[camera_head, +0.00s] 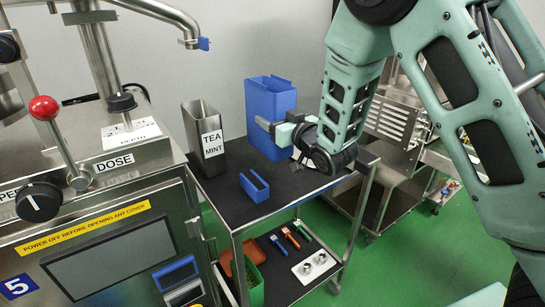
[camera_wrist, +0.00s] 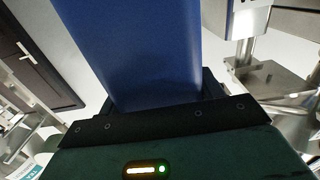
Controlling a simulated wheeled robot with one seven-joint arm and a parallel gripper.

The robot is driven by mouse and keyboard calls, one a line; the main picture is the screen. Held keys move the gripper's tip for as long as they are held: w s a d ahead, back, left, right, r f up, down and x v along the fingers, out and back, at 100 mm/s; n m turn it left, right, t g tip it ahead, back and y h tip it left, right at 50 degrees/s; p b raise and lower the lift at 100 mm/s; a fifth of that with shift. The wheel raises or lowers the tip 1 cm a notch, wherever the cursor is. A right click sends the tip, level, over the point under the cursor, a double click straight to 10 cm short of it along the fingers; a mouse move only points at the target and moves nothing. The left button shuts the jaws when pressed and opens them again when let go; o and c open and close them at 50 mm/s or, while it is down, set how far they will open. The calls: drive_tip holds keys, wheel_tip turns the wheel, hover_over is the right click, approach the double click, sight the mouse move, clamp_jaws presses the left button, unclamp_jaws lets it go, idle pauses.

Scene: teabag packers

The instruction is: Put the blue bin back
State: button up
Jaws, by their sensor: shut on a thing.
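The tall blue bin (camera_head: 268,110) stands upright at the back right of the dark-topped cart (camera_head: 226,203). My gripper (camera_head: 268,127) reaches in from the right at the bin's side and is shut on it. In the wrist view the blue bin (camera_wrist: 135,50) fills the upper middle, close against the gripper (camera_wrist: 155,115). The head view does not show clearly whether the bin's base touches the cart top, as my gripper and arm hide part of it.
A steel container labelled TEA MINT (camera_head: 204,140) stands left of the bin. A small blue open box (camera_head: 254,186) lies in front. A machine with a DOSE lever (camera_head: 45,110) is at the left. The lower shelf holds coloured-handled tools (camera_head: 290,238) and a green container (camera_head: 250,280).

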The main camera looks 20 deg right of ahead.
wheel_tip(320, 180, down, 7)
drive_tip(key=shift+f, duration=0.2)
idle(0.4)
drive_tip(key=shift+f, duration=0.2)
drive_tip(key=o, duration=1.4)
